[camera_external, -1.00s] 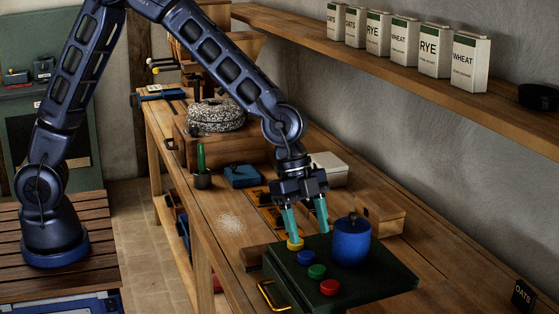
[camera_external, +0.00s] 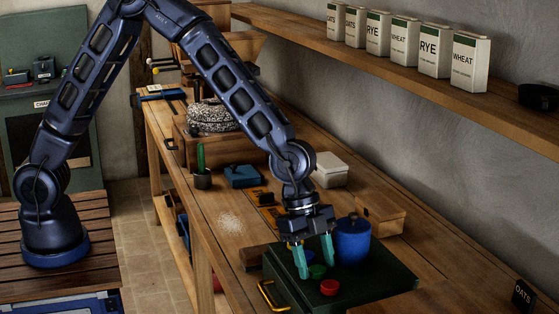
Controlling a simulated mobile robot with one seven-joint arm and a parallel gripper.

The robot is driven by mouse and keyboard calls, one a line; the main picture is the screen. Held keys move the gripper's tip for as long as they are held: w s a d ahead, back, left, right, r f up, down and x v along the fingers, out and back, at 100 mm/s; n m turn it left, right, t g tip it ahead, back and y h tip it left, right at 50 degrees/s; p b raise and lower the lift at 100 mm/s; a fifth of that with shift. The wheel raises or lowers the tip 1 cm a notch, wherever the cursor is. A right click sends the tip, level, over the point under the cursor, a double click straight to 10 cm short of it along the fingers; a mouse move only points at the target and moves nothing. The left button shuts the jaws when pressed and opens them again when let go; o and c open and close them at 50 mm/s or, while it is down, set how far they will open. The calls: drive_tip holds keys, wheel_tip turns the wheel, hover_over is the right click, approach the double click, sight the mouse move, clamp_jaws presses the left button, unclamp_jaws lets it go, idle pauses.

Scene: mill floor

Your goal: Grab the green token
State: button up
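The green token (camera_external: 317,272) lies on the dark green tray (camera_external: 385,282), just behind and left of the red token (camera_external: 330,288). My gripper (camera_external: 316,270) is open and points down over the tray. Its two teal fingers stand apart, the left one to the left of the green token and the right one to its upper right. I cannot tell how far the fingertips are above the tray.
A blue lidded canister (camera_external: 353,243) stands on the tray close to the right of my gripper. A brass handle (camera_external: 268,295) is at the tray's left side. A wooden box (camera_external: 381,214) and a white box (camera_external: 330,171) stand behind on the workbench (camera_external: 222,250).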

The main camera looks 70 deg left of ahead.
drive_tip(key=c, duration=0.8)
drive_tip(key=shift+r, duration=0.1)
